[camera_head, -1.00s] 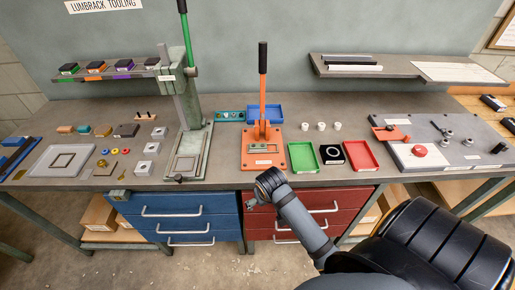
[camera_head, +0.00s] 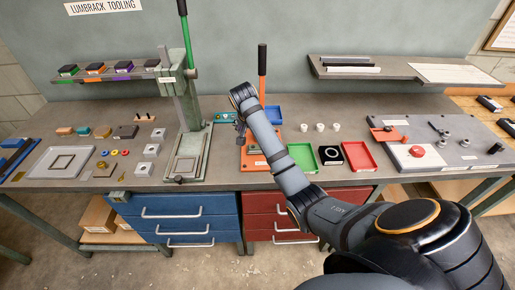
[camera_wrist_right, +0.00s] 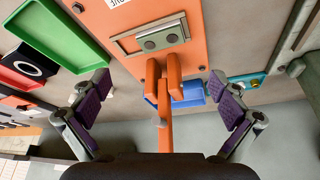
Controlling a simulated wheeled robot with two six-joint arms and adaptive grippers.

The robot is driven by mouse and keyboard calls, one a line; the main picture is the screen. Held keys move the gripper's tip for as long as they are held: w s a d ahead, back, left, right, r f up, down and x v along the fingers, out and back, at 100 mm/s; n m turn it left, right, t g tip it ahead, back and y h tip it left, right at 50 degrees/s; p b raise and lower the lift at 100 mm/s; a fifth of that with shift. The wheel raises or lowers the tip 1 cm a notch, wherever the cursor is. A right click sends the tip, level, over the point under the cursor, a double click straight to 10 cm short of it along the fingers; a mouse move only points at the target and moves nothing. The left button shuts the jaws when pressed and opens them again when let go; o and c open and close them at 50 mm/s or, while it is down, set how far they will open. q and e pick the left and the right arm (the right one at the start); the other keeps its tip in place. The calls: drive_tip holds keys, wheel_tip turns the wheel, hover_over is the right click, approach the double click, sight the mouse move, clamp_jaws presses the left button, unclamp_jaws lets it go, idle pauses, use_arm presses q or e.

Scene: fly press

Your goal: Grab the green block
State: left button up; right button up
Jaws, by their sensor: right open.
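A dark block with a green lower part (camera_head: 69,70) sits at the left end of the wall shelf, the only block with green that I make out. My right gripper (camera_head: 241,128) is above the bench in front of the orange press, far to the right of that block. In the right wrist view my right gripper (camera_wrist_right: 163,108) has its purple-padded fingers wide apart, with nothing held. The orange lever shows between them. The green-marked block is not seen in the wrist view. My left gripper is not in view.
Blocks with orange (camera_head: 96,68) and purple (camera_head: 123,66) parts share the shelf (camera_head: 110,77). The tall green-handled press (camera_head: 188,100) stands between shelf and gripper. The orange press (camera_head: 262,75) is close by. A green tray (camera_head: 302,158) and red tray (camera_head: 360,156) lie right.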

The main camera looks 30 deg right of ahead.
drive_tip(key=x, duration=0.2)
drive_tip(key=shift+w+d+f, duration=0.15)
drive_tip(key=shift+d+f, duration=0.05)
drive_tip(key=shift+f, duration=0.15)
drive_tip(key=x, duration=0.1)
drive_tip(key=p+x, duration=0.1)
drive_tip(key=x, duration=0.1)
drive_tip(key=p+x, duration=0.1)
drive_tip(key=x, duration=0.1)
drive_tip(key=shift+a+f, duration=0.2)
drive_tip(key=shift+a, duration=0.1)
drive_tip(key=shift+s, duration=0.25)
drive_tip(key=c, duration=1.8)
drive_tip(key=shift+r, duration=0.1)
